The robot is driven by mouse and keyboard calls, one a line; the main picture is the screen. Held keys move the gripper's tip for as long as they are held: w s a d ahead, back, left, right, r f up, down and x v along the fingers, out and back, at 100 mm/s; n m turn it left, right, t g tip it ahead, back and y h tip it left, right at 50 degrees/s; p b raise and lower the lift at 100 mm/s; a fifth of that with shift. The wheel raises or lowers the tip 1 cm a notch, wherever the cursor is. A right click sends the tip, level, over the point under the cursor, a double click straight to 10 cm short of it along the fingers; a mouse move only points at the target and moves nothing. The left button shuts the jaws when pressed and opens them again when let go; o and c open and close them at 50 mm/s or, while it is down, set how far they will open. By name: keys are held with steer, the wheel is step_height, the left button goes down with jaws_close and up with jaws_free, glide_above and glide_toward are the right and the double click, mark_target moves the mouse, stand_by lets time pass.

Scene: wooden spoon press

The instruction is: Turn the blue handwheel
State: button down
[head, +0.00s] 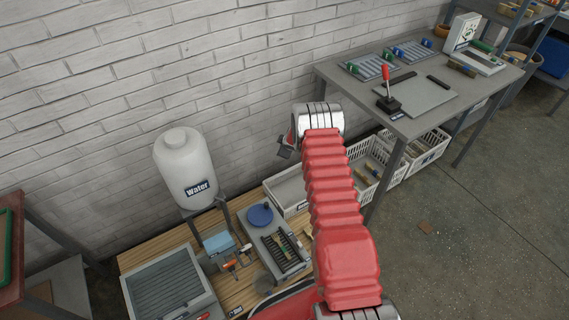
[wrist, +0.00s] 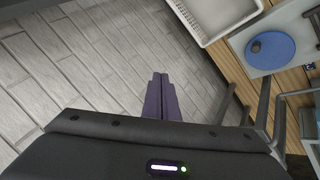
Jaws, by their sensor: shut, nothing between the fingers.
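The blue handwheel (head: 260,214) is a flat round disc on the far end of a grey machine (head: 262,236) that stands on a low wooden platform. In the wrist view the handwheel (wrist: 275,57) is at the upper right, with a small dark knob on it. My gripper (head: 283,148) is raised near the white brick wall, above the handwheel in the head picture and apart from it. In the wrist view its dark fingers (wrist: 160,80) are closed together, with nothing between them, pointing toward the wall.
A white water tank (head: 186,165) on a stand is left of the handwheel. White crates (head: 290,190) are behind and right of it; one also shows in the wrist view (wrist: 212,38). A grey workbench (head: 408,128) with a red-handled lever (head: 386,73) is at the right.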

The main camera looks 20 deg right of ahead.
step_height(320, 180, up, 14)
steer(key=m+h, duration=0.1)
steer(key=s+a+r+m+h, duration=0.1)
steer(key=s+a+r, duration=0.25)
steer(key=r, duration=0.55)
steer(key=s+a+r+m, duration=0.2)
steer(key=s+r, duration=0.3)
steer(key=r, duration=0.3)
steer(key=s+a+r+m+h, duration=0.15)
steer(key=s+r, duration=0.25)
steer(key=r, duration=0.5)
steer(key=s+a+r+m+g+y, duration=0.1)
steer(key=s+a+r, duration=0.25)
steer(key=s, duration=0.55)
steer(key=s+a+r+m+y, duration=0.1)
steer(key=s+a+r, duration=0.3)
steer(key=s, duration=0.5)
steer(key=s+a+r+m+g+y, duration=0.1)
steer(key=s+a+r, duration=0.1)
steer(key=s+a, duration=0.5)
steer(key=s+a+f+y, duration=0.1)
steer(key=s, duration=0.5)
steer(key=s+a+f, duration=0.1)
steer(key=s+a, duration=0.1)
steer(key=s, duration=0.5)
steer(key=shift+s+a+y, duration=0.15)
steer(key=shift+a+y, duration=0.1)
steer(key=shift+y, duration=0.1)
